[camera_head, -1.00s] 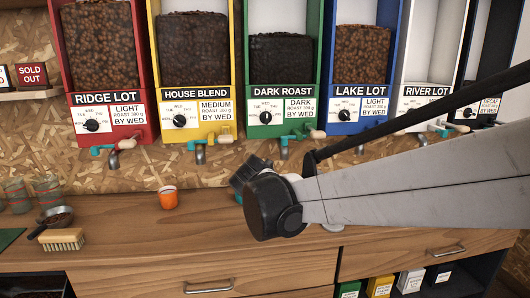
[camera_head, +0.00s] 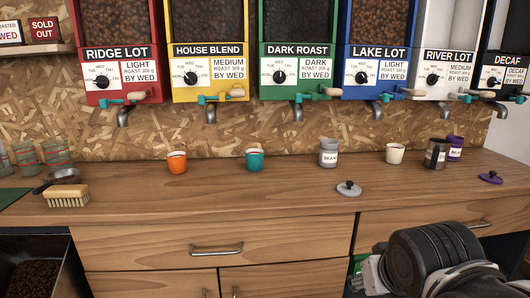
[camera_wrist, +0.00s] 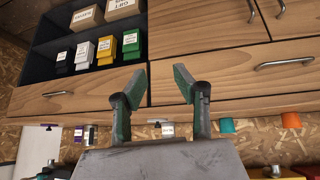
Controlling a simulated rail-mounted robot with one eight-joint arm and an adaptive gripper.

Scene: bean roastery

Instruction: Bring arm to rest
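My gripper (camera_wrist: 160,88) shows in the wrist view with its two green-padded fingers spread apart and nothing between them. It is in front of the wooden counter's drawer fronts, clear of them as far as I can tell. In the head view my arm's dark, rounded joint is at the lower right, in front of the cabinet. The gripper's fingers are not visible in the head view.
The counter (camera_head: 270,196) bears an orange cup (camera_head: 177,163), a teal cup (camera_head: 254,160), a grey beans canister (camera_head: 328,153), a cream cup (camera_head: 395,153), a brush (camera_head: 66,196) and loose lids. Dispensers hang above. A shelf (camera_wrist: 70,68) holds several small bags.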

